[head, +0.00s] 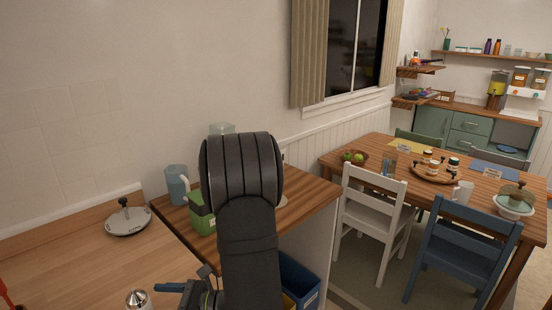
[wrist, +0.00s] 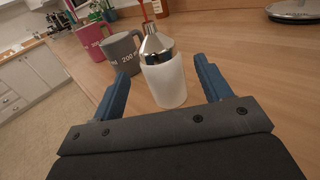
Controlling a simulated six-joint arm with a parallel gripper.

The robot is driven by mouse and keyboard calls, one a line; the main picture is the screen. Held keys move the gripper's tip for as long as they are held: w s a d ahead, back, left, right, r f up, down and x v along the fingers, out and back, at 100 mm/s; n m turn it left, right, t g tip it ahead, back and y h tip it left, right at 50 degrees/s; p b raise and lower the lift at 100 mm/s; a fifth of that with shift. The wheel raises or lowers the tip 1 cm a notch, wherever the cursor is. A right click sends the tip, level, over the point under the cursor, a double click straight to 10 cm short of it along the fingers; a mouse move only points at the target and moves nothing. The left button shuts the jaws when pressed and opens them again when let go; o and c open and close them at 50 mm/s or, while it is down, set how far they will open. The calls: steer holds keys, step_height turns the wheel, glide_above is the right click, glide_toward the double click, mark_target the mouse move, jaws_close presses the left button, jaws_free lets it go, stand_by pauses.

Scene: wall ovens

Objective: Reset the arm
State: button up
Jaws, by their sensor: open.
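My gripper (wrist: 165,98) is open in the wrist view, with two blue fingers spread apart. A white bottle (wrist: 166,80) with a metal cone top stands upright on the wooden counter (wrist: 235,50), between and just beyond the fingers in the picture. I cannot tell whether either finger touches it. In the head view my dark arm rises in the middle foreground, and part of my gripper shows at the bottom edge (head: 185,290). The metal cone top of a bottle (head: 138,299) shows to the left of it.
A pot lid (head: 128,220) lies on the counter. A blue-grey pitcher (head: 177,185) and a green container (head: 202,219) stand near my arm. A dining table (head: 400,180) with chairs is at right.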

mark_target(138, 291)
steer(key=a, duration=0.4)
steer(key=shift+s+a, duration=0.1)
steer(key=shift+a, duration=0.3)
steer(key=shift+a+r, duration=0.15)
steer(key=shift+r, duration=0.15)
steer(key=r, duration=0.4)
steer(key=shift+w+d, duration=0.2)
steer(key=shift+d, duration=0.2)
steer(key=w+d+r, duration=0.2)
steer(key=d+r, duration=0.5)
steer(key=d, duration=0.4)
steer(key=s+d+f+n+g+h, duration=0.3)
steer(key=s+d+f+n+g, duration=0.1)
steer(key=s+f+n+g, duration=0.2)
steer(key=s+d+f+n+g+h, duration=0.3)
steer(key=s+d+f+n+g, duration=0.1)
steer(key=s+f+n+g, duration=0.2)
steer(key=shift+f+g, duration=0.8)
steer(key=shift+f, duration=0.25)
